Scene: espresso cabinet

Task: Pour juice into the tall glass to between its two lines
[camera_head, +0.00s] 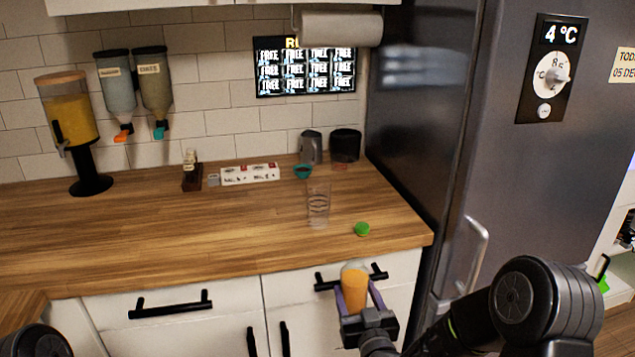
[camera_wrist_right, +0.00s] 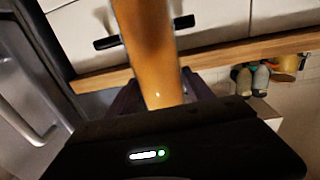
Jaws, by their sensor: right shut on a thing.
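The tall glass (camera_head: 318,204) is clear and stands upright on the wooden counter near its right end. It looks empty. My right gripper (camera_head: 355,297) is shut on a container of orange juice (camera_head: 355,286), in front of the drawers and below the counter's front edge. The juice container also fills the middle of the right wrist view (camera_wrist_right: 150,55), between the fingers. A green cap (camera_head: 362,229) lies on the counter to the right of the glass. A dark part of my left arm shows at the lower left corner, but its gripper is not in view.
A juice dispenser (camera_head: 70,125) stands at the counter's left. Behind the glass are a teal bowl (camera_head: 302,172), a white carton strip (camera_head: 250,174), a grey jug (camera_head: 311,147) and a black canister (camera_head: 345,145). The fridge (camera_head: 425,110) bounds the right side. The counter's front middle is clear.

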